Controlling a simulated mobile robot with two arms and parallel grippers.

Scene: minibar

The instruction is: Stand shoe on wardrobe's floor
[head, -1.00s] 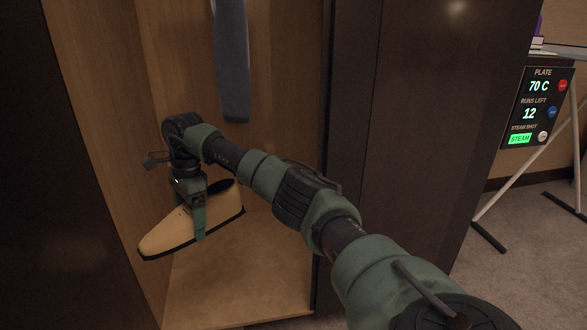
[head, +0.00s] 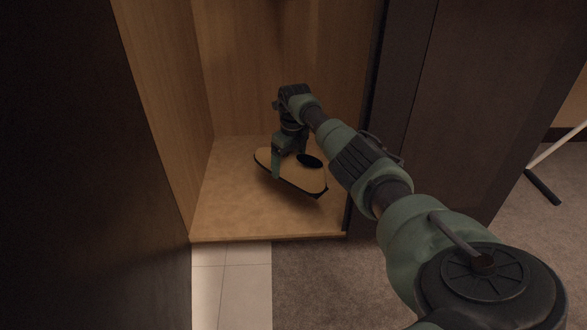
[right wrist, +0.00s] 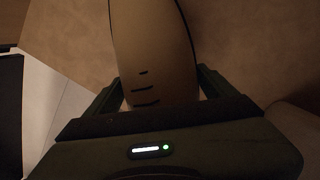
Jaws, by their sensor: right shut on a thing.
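A tan shoe (head: 306,180) with a dark sole is inside the wardrobe in the head view, over the back half of its wooden floor (head: 228,212). My right gripper (head: 288,165) is shut on the shoe from above, with a finger down its near side. The shoe looks slightly tilted; whether its sole touches the floor I cannot tell. In the right wrist view the shoe (right wrist: 150,60) lies between the fingers, with dark lace marks on it. My left gripper is not in view.
The wardrobe's left wall (head: 165,100) and the dark right-hand panel (head: 425,110) flank the opening. Bare wardrobe floor lies left of and in front of the shoe. White tiles (head: 232,285) and grey carpet (head: 325,280) lie outside. A white stand leg (head: 560,145) is at right.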

